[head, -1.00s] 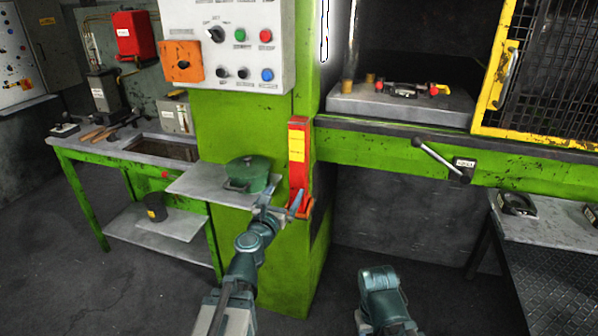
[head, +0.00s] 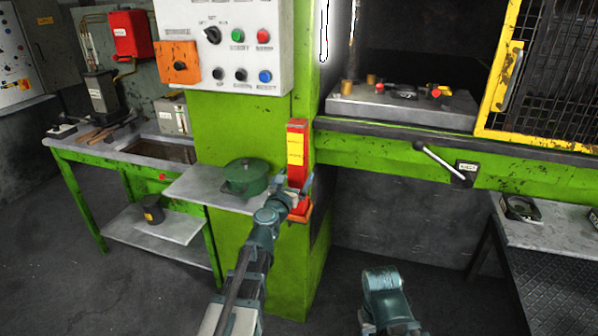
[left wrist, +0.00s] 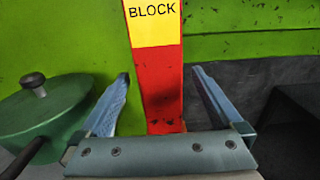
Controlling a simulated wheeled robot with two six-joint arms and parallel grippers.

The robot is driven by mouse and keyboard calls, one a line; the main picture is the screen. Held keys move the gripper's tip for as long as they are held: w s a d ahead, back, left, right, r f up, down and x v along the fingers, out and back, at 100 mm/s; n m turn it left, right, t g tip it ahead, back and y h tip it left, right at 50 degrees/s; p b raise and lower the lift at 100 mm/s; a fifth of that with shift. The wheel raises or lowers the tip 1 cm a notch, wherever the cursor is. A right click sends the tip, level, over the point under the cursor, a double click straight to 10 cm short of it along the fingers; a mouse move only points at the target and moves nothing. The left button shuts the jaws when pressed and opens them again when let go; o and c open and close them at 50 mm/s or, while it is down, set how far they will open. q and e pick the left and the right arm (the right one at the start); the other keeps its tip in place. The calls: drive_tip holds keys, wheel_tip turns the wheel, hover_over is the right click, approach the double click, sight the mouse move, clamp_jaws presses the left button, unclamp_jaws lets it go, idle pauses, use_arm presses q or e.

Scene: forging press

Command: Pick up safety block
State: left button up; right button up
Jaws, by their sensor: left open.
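The safety block (head: 297,141) is a red upright bar with a yellow label, standing in an orange holder (head: 299,214) on the green press column. In the left wrist view the label on the block (left wrist: 154,22) reads "BLOCK". My left gripper (head: 298,188) is open at the block's lower part. In the left wrist view its two fingers (left wrist: 161,72) stand on either side of the red bar, with gaps on both sides. The gripper hides some of the lower bar in the head view. My right gripper is out of view; only part of my right arm shows.
A green lidded pot (head: 246,177) sits on a grey shelf (head: 200,186) close left of my left gripper. A control panel (head: 225,45) hangs above. The press bed (head: 400,108) and a lever (head: 440,160) are to the right.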

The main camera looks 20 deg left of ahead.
sight(295, 177)
use_arm(q)
drive_tip(key=w, duration=0.3)
drive_tip(key=shift+d, duration=0.1)
drive_tip(key=shift+s, duration=0.1)
drive_tip(key=shift+c, duration=0.2)
clamp_jaws()
